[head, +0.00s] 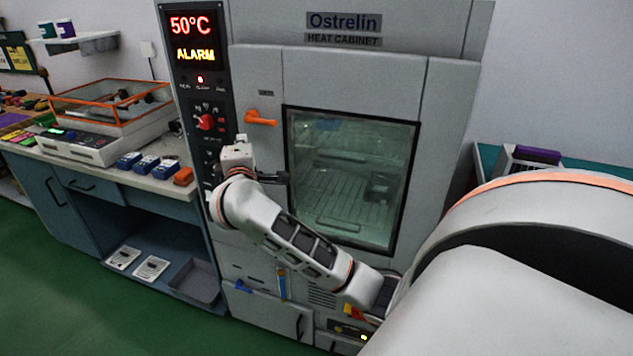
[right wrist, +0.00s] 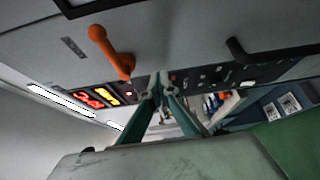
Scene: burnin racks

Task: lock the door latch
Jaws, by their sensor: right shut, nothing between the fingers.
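The heat cabinet (head: 455,95) stands in the middle of the head view, and its windowed door looks closed. The orange door latch (head: 262,118) lies roughly level, tilted slightly down to the right, at the door's upper left. It also shows in the right wrist view (right wrist: 112,52). My right gripper (head: 240,147) is close in front of the cabinet, just below and left of the latch. Its fingers meet in the right wrist view (right wrist: 160,88), shut and empty, apart from the latch. A black handle (right wrist: 238,50) also shows there. My left gripper is out of view.
The control panel (head: 205,125) with a red knob is left of the door; its display reads 50°C and ALARM. A bench (head: 150,184) with several small devices stands at the left. A grey bin (head: 195,287) sits on its lower shelf. My own arm covers the lower right.

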